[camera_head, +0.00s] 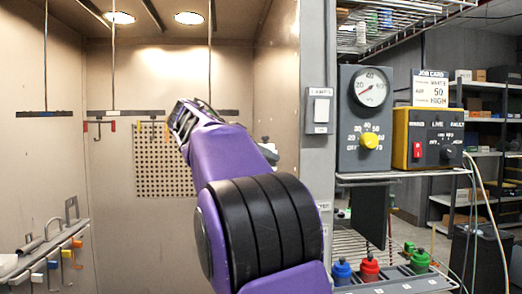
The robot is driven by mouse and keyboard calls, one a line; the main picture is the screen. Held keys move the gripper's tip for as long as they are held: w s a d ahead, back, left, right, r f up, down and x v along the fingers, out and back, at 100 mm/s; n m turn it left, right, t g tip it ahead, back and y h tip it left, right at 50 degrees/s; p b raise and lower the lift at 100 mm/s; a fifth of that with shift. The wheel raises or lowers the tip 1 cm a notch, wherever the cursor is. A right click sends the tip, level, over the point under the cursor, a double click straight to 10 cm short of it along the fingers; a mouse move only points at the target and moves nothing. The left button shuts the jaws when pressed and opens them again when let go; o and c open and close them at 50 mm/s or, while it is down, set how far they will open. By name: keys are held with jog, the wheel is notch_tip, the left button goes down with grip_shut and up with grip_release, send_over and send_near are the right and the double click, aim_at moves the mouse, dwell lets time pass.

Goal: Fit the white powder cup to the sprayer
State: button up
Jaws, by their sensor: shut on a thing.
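My purple arm with black ringed joints rises across the middle of the view and bends away to the upper left. My gripper cannot be made out; the arm hides that area. A small pale grey-white piece with a dark top (268,152) shows just behind the arm's right edge. It may be the white powder cup, but too little shows to be sure. I cannot make out the sprayer.
The booth's back wall carries a perforated panel (150,175) and hanging bars with hooks (125,113). Coloured hooks (60,255) line the left side. A grey post (316,165), a gauge box (364,120) and a yellow control box (434,138) stand right of the arm.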

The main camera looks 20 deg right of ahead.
dwell(0.3)
jog(key=o, duration=1.2)
jog(key=shift+a, duration=0.1)
